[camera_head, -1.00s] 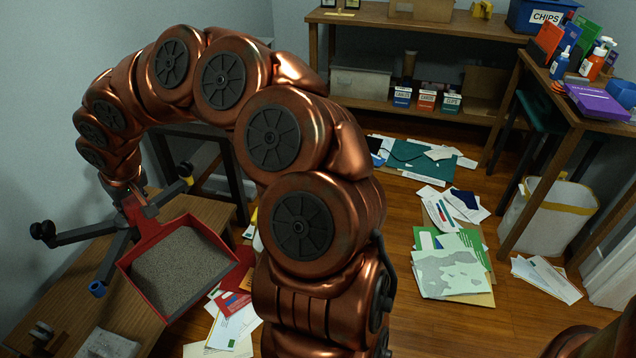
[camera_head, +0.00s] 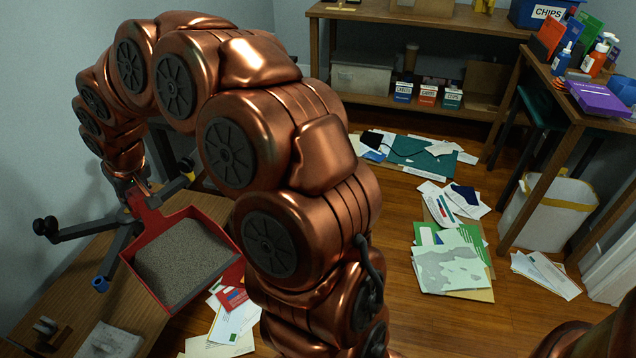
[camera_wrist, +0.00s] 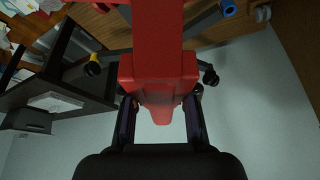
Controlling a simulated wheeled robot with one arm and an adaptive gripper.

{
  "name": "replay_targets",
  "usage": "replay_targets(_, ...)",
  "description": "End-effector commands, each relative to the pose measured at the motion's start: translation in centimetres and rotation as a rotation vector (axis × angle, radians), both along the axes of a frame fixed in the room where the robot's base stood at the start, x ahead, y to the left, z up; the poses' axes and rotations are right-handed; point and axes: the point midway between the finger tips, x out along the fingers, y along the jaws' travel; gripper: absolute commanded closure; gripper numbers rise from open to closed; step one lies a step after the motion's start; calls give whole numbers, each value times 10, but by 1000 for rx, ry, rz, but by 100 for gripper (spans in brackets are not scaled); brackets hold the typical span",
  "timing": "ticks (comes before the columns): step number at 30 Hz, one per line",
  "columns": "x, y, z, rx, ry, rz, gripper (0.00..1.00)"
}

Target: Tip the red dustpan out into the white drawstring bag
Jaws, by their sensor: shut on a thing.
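The red dustpan (camera_head: 231,240) is at the left in the head view, heaped with grey granular material (camera_head: 184,262). It looks about level, above the wooden bench. My gripper (camera_head: 130,187) is shut on its handle; the wrist view shows the red handle (camera_wrist: 158,75) between the two dark fingers. The pan itself is out of the wrist view. The white drawstring bag (camera_head: 545,222), with a yellow band at its rim, stands on the floor at the right, under the side table and far from the dustpan. Its inside is mostly hidden.
A dark stand with splayed legs (camera_head: 85,232) is beside the dustpan on the bench (camera_head: 60,285). Papers (camera_head: 452,262) are scattered on the floor. The side table (camera_head: 590,117) overhangs the bag, and its leg stands close by. A shelf (camera_head: 420,18) lines the back wall.

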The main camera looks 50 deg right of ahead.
Motion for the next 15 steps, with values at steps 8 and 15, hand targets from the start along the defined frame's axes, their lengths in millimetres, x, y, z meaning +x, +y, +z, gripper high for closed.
replay_targets(8,-2,-5,-2,-2,-2,-25,100)
replay_targets(15,-12,-18,-8,-2,-3,-95,100)
